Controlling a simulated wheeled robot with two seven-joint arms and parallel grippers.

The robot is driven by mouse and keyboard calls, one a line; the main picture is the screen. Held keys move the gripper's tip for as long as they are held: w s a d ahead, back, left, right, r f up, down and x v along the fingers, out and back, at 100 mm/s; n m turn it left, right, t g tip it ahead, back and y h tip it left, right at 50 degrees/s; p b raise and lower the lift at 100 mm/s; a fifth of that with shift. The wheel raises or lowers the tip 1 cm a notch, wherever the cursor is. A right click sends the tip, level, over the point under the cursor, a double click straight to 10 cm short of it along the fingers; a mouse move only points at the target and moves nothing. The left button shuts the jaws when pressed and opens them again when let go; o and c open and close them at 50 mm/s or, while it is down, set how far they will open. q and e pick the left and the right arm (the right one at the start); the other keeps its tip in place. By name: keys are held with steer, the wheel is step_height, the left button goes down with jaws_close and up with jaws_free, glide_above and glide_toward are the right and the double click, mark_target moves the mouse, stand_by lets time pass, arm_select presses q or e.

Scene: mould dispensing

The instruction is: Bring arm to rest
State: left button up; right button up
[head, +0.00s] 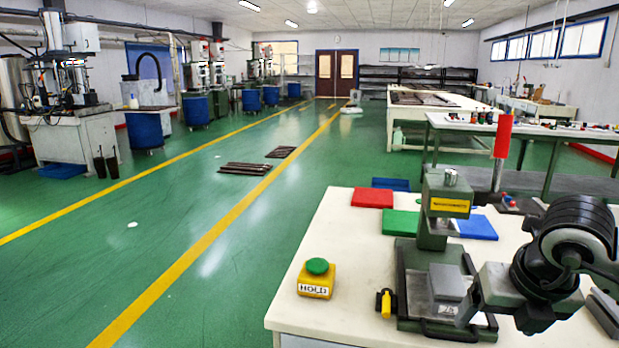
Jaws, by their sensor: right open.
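My right gripper (470,308) is at the lower right, at the end of my dark right arm, which comes in from the right edge. Its grey fingers are open and point left, just beside a grey block (447,281) on the tray of a green press-like machine (438,233) with a yellow label. I cannot tell whether the fingers touch the block. The machine stands on a white table (332,240). The gripper and wrist hide part of the tray's right side. My left gripper is not in view.
A yellow box with a green button marked HOLD (315,279) is left of the machine. A small yellow-black item (384,303) is by its tray. Red (373,197), green (401,222) and blue (477,227) plates lie behind. The green floor left of the table is mostly open.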

steer(key=s+a+f+n+g+y, duration=0.25)
steer(key=a+y, duration=0.35)
steer(key=a, duration=0.4)
steer(key=s+a+f+n+g+y, duration=0.15)
steer(key=s+a+y, duration=0.3)
steer(key=a, duration=0.55)
steer(key=a+r+m+t+y, duration=0.2)
steer(key=a+r+m+y, duration=0.35)
steer(key=y, duration=0.35)
steer(key=w+d+f+m+t+h, duration=0.3)
steer(key=d+f+m+t+h, duration=0.15)
steer(key=m+t, duration=0.5)
steer(key=w+d+f+m+t+h, duration=0.35)
steer(key=m+t+h, duration=0.2)
steer(key=m, duration=0.65)
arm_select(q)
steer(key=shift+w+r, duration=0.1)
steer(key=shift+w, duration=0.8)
arm_select(e)
steer(key=s+d+f+m+g+h, duration=0.2)
steer(key=s+f, duration=0.4)
steer(key=f, duration=0.3)
steer(key=s+d+f+m+g+h, duration=0.3)
steer(key=s+f+m+g+h, duration=0.1)
steer(key=f, duration=0.6)
steer(key=shift+s+f+m+g, duration=0.3)
steer(key=shift+s+m+g, duration=0.1)
steer(key=shift+s+m, duration=0.6)
